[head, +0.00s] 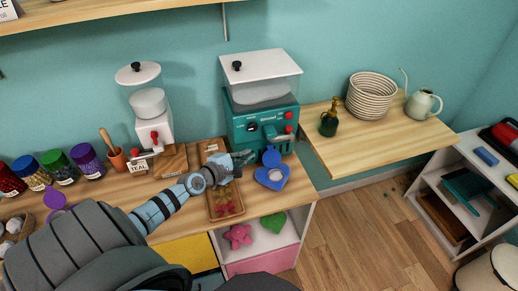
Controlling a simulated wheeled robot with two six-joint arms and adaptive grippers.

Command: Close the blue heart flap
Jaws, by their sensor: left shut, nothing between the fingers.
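A blue heart (283,183) lies on the wooden counter below the teal machine, near the counter's right end. Its middle looks paler than its rim. A rounded blue piece (271,157), which looks like its flap, stands up at the heart's back edge, in front of the machine. My left gripper (248,157) is shut and empty, just left of the blue piece and close to the machine's front. I cannot tell whether it touches the piece. My right gripper is not in view.
The teal machine (250,125) stands right behind the heart. A wooden tray (211,197) with small items lies under my left wrist. A white dispenser (155,130) stands left. The counter's front edge is close to the heart, above open shelves.

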